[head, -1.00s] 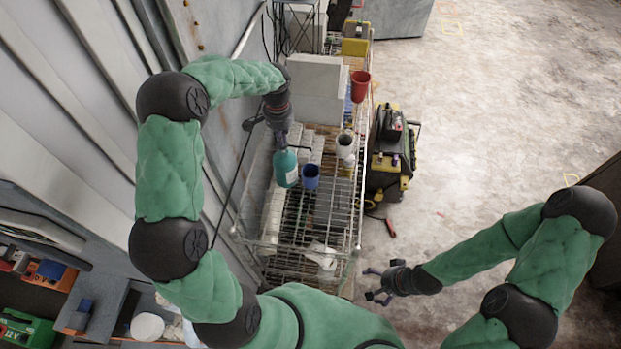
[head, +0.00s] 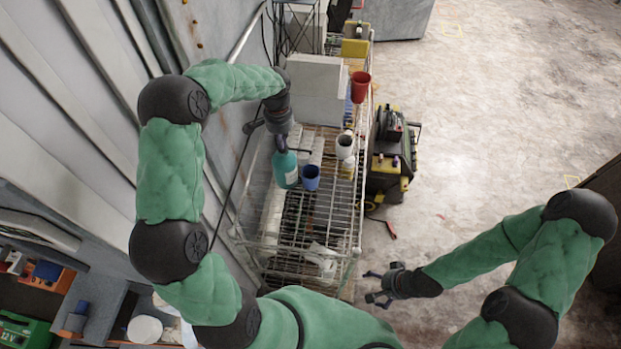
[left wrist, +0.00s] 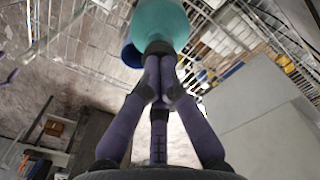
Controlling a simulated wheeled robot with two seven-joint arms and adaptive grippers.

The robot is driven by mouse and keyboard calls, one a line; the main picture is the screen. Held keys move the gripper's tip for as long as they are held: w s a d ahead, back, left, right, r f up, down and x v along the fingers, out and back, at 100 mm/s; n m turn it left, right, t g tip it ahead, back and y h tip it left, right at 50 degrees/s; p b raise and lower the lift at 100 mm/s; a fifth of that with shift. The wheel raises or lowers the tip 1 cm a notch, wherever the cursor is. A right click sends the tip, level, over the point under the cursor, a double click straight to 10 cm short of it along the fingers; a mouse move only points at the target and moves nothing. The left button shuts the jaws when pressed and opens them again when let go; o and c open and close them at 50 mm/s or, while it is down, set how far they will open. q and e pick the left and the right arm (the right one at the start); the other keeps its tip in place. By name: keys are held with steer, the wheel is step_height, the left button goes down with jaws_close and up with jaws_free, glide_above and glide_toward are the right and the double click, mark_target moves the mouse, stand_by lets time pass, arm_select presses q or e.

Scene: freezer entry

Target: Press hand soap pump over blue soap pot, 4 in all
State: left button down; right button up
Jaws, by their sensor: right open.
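The hand soap pump bottle (head: 285,170) is teal with a dark top and stands upright on the wire rack. The blue soap pot (head: 310,177) stands right next to it, on its right. My left gripper (head: 281,141) is directly above the bottle, at its pump head. In the left wrist view my left gripper's fingers (left wrist: 160,75) are drawn together at the dark top of the teal bottle (left wrist: 160,20); they hide most of the pump head. The blue pot shows partly behind it (left wrist: 130,56). My right gripper (head: 382,284) is open and empty, away from the rack.
The wire rack (head: 335,225) also holds a red cup (head: 360,86), a white mug (head: 345,146) and pale boxes (head: 315,85). A wall is close on the left. The floor at right is clear.

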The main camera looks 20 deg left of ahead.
arm_select(q)
steer(key=shift+r+p, duration=0.9)
steer(key=shift+r, duration=0.8)
steer(key=shift+f, duration=0.15)
steer(key=shift+s+f+b, duration=0.1)
steer(key=shift+f+b, duration=1.15)
steer(key=shift+f, duration=0.5)
steer(key=shift+r+p, duration=1)
steer(key=shift+r, duration=0.9)
steer(key=shift+f, duration=0.15)
